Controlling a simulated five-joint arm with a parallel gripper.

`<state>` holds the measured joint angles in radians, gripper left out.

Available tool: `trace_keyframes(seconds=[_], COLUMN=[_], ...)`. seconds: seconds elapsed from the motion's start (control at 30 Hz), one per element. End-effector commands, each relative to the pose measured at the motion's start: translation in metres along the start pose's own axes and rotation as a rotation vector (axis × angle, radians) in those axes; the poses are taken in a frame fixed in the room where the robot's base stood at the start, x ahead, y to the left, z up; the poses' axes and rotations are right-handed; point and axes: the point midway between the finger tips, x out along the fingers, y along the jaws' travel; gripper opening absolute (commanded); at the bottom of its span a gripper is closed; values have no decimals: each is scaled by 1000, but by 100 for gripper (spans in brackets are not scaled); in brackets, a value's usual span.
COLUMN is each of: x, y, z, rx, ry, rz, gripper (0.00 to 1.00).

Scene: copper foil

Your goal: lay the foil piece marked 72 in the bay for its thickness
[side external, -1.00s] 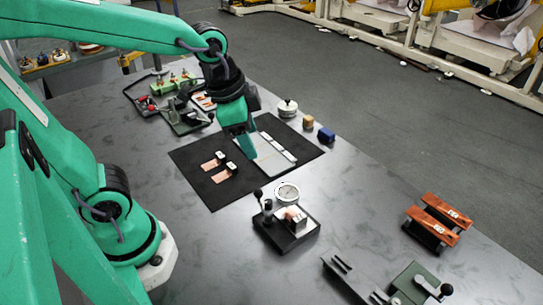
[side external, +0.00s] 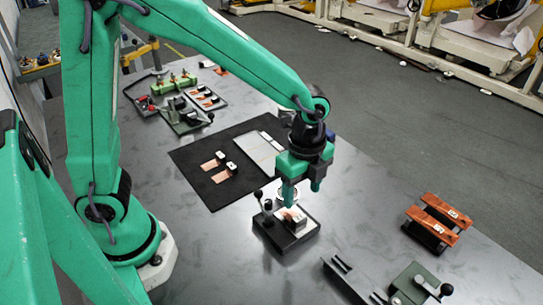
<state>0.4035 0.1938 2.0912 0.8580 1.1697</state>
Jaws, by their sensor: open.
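My gripper (side external: 302,190) points down, open, over the dial gauge stand (side external: 282,240), a black base with a lever. Its dial is mostly hidden behind my fingers. A small copper-coloured piece (side external: 288,213) shows on the stand beside a pale block, below my fingertips; I cannot tell whether they touch. Two copper foil strips (side external: 209,165) (side external: 221,176) with small black-and-white tags lie on the black mat (side external: 208,194). The tags are too small to read, so I cannot tell which is 72. A pale plate (side external: 262,153) lies on the mat, partly behind my gripper.
A rack with two reddish-brown bars (side external: 439,219) stands at the right. A dark slotted holder (side external: 345,277) and a green fixture (side external: 415,284) are at the front right. Trays with copper pieces (side external: 207,98) and a green clamp (side external: 183,117) stand at the back left. Bare table lies between.

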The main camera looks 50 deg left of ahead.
Motion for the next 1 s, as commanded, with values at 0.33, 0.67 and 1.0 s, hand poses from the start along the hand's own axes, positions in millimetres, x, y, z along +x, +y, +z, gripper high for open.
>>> trace_keyframes(seconds=[0.33, 0.67, 1.0], x=[8, 42, 73], y=[0, 0, 0], z=[0, 0, 0], rx=[-1, -3, -3], ry=[0, -1, 0], rz=[0, 2, 1], gripper=[58, 58, 58])
